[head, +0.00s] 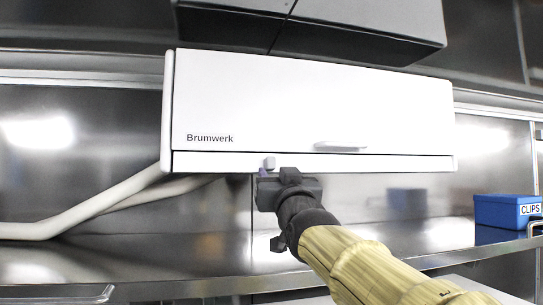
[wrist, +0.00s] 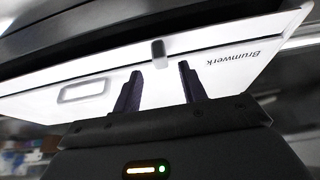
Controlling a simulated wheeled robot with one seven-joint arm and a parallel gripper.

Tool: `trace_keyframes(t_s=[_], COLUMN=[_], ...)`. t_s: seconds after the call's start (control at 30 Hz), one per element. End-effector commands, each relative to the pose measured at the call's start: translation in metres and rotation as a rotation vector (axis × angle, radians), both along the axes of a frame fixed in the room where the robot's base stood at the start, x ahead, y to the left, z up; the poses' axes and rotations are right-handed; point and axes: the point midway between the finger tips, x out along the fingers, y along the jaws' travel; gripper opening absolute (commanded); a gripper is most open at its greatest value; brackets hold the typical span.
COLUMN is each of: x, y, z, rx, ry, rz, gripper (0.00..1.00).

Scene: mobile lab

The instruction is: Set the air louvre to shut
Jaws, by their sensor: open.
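A white unit marked Brumwerk (head: 300,105) is mounted on the wall and has a narrow strip along its lower edge. In the wrist view the tab (wrist: 159,52) appears just beyond and between my fingertips. My gripper (head: 264,172) is open and empty, just below the tab in the head view. In the wrist view my gripper (wrist: 160,71) has its two dark fingers apart, with no clear contact on the tab.
A grey bar handle (head: 340,146) sits on the front panel, right of the tab. A metal counter (head: 130,260) runs below the unit. A blue box marked CLIPS (head: 508,212) stands at the right. Pale hoses (head: 95,202) run at the left. Dark cabinets hang above.

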Motion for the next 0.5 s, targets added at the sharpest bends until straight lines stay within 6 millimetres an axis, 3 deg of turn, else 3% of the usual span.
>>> trace_keyframes(t_s=[0.3,0.5], x=[0.036,0.048], y=[0.01,0.014], z=[0.02,0.022], rx=[-0.001,0.0], ry=[0.001,0.001], rz=[-0.003,-0.001], gripper=[0.42,0.42])
